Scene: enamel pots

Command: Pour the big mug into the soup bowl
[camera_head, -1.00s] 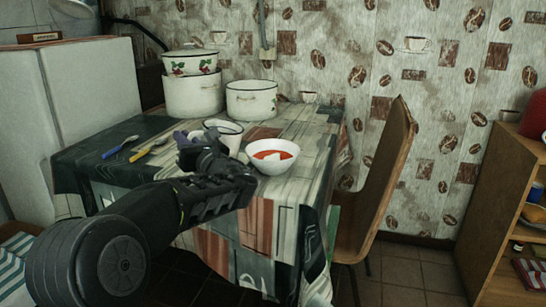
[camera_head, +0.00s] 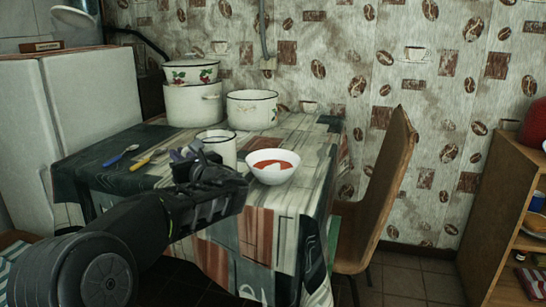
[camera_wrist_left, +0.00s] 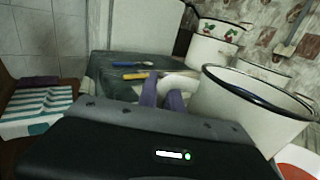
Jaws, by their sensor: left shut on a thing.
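The big mug (camera_head: 221,153), white with a dark rim, is near the table's front edge, just left of the soup bowl. It looks roughly upright in the head view; I cannot tell if its base touches the table. In the left wrist view the mug (camera_wrist_left: 246,103) fills the right side. My left gripper (camera_head: 187,163) is at its left side, shut on it, its purple fingers (camera_wrist_left: 163,97) around a white part that looks like the handle. The white soup bowl (camera_head: 272,176) holds red soup with a white lump. My right gripper is out of view.
Enamel pots (camera_head: 251,110) stand at the back of the table, two of them stacked (camera_head: 193,105). A blue-handled utensil (camera_head: 121,156) and a yellow-handled one (camera_head: 146,158) lie left of the mug. A wooden chair (camera_head: 383,190) stands at the table's right.

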